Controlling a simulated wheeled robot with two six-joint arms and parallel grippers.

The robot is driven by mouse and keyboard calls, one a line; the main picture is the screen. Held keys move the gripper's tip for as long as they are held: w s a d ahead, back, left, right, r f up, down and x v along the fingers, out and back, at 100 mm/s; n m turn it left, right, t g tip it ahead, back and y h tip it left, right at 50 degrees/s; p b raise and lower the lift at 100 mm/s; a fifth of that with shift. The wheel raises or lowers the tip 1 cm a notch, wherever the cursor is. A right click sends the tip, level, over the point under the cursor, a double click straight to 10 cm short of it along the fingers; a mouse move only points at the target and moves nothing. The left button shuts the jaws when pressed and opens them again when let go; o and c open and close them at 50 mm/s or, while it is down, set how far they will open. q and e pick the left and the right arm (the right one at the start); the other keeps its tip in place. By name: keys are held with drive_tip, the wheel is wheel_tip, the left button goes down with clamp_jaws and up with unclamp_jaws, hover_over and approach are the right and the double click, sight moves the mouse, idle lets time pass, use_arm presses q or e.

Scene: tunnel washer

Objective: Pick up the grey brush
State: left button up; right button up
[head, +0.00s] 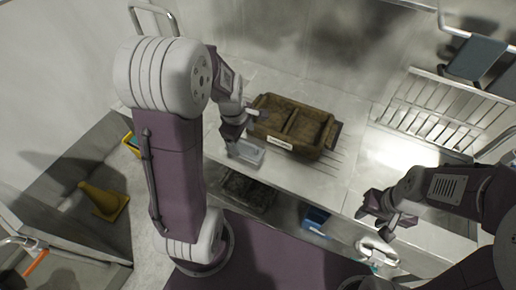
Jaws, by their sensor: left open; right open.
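My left gripper (238,138) is open, pointing down over the worktop at the left side of the brown tub. A small light-grey object (247,152) lies on the worktop right below its fingers; I cannot tell for sure whether it is the grey brush. The gripper partly covers it, and I cannot tell whether they touch. My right gripper (380,212) is open and empty, in front of the worktop's edge, well to the right of the grey object.
A brown divided tub (325,153) stands on the pale worktop (345,130). A slatted metal rack (435,105) is at the back right. A blue bin (315,219) sits below the worktop's front edge.

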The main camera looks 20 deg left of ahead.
sight(246, 149)
use_arm(q)
drive_tip(key=shift+a, duration=0.15)
drive_tip(key=f, duration=0.3)
drive_tip(key=shift+w+f+b, duration=0.25)
drive_tip(key=shift+b, duration=0.05)
drive_tip(key=shift+w+f, duration=0.15)
drive_tip(key=shift+f, duration=0.15)
drive_tip(key=f, duration=0.2)
drive_tip(key=f+b, duration=0.1)
drive_tip(key=f, duration=0.1)
drive_tip(key=shift+w+f, duration=0.1)
drive_tip(key=shift+w, duration=0.3)
drive_tip(key=shift+w+f, duration=0.2)
drive_tip(key=shift+f, duration=0.15)
drive_tip(key=shift+s+r, duration=0.1)
drive_tip(key=shift+c, duration=0.9)
drive_tip(key=c, duration=1.4)
drive_tip(key=shift+r, duration=0.1)
